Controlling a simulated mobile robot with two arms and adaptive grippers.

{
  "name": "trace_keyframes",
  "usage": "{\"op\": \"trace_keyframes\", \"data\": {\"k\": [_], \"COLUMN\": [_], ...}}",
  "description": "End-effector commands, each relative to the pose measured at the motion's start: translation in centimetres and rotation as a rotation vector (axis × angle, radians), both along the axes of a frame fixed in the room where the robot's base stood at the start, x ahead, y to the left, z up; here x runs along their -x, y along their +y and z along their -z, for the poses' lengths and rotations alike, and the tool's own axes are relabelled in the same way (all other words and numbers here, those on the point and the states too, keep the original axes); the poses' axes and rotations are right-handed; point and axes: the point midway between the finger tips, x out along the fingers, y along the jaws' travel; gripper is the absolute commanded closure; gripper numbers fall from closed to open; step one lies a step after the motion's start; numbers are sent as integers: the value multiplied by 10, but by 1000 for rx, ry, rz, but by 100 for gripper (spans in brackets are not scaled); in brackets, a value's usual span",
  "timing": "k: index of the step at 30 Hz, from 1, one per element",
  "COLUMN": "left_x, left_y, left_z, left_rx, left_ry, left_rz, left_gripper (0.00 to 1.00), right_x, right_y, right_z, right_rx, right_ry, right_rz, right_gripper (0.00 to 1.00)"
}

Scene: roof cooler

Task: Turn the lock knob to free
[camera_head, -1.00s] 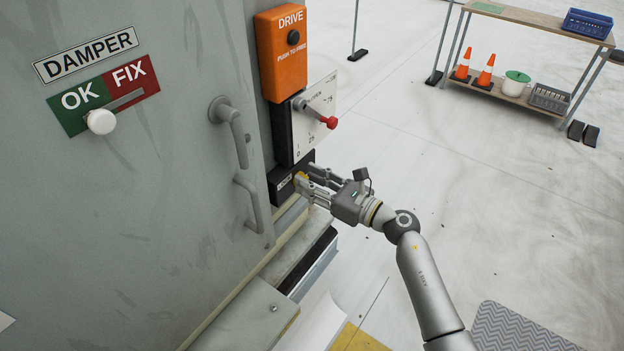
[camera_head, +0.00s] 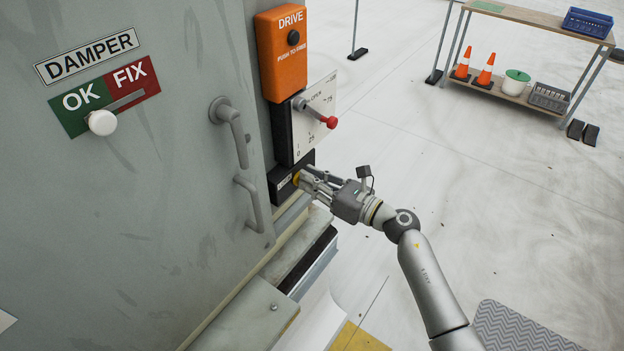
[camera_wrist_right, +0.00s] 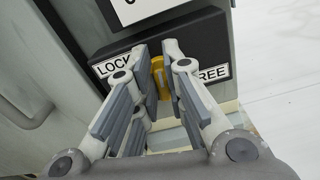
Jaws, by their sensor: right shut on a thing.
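The lock knob (camera_wrist_right: 160,77) is yellow and sits on a black box between a LOCK label (camera_wrist_right: 115,66) and a FREE label (camera_wrist_right: 211,73) in the right wrist view. It stands about upright there, pointing to neither label. My right gripper (camera_wrist_right: 155,84) is shut on the knob, with a finger on each side. In the head view my right gripper (camera_head: 306,181) reaches the black lock box (camera_head: 282,183) from the right, and the knob is mostly hidden by its fingers. My left gripper is not in view.
Above the lock box is a dial plate with a red-tipped lever (camera_head: 318,113), and above that an orange DRIVE box (camera_head: 282,62). Door handles (camera_head: 232,130) stick out at the left. A shelf (camera_head: 535,20) with cones stands far right. The floor between is clear.

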Motion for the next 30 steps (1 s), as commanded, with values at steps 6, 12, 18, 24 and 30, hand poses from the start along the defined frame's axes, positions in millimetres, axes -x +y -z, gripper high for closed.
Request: {"op": "trace_keyframes", "data": {"k": [6, 12, 18, 24, 30], "left_x": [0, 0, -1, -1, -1], "left_y": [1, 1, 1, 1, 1], "left_z": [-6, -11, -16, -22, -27], "left_rx": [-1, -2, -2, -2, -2], "left_ry": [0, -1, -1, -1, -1], "left_rz": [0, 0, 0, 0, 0], "left_gripper": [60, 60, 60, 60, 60], "right_x": [-2, -4, -6, -8, -9], "right_y": [-2, -4, -5, -6, -7], "right_z": [0, 1, 2, 4, 7], "right_rx": [-107, -220, -332, -443, -556], "right_ry": [152, 306, 460, 614, 767], "right_rz": [0, 1, 2, 1, 3], "right_gripper": [100, 100, 100, 100, 100]}}
